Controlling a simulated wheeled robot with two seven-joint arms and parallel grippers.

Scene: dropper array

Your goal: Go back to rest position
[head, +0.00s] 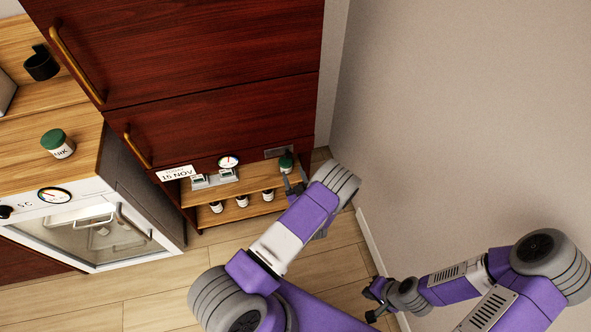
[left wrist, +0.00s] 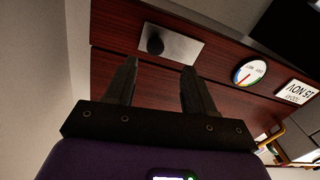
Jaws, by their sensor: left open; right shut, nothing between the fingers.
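My left gripper (head: 294,184) is in front of the right end of the open shelf below the dark red cabinet. In the left wrist view its two fingers (left wrist: 160,82) are spread with nothing between them. My right gripper (head: 371,298) is low near the floor by the wall, shut and empty.
The shelf (head: 230,212) holds several small dark-capped bottles and small devices (head: 214,178). A dial (head: 229,161) and a date sign (head: 176,173) are above it. A green-lidded jar (head: 58,143) stands on the wooden counter above a glass-fronted appliance (head: 90,235). A bare wall (head: 460,110) is at right.

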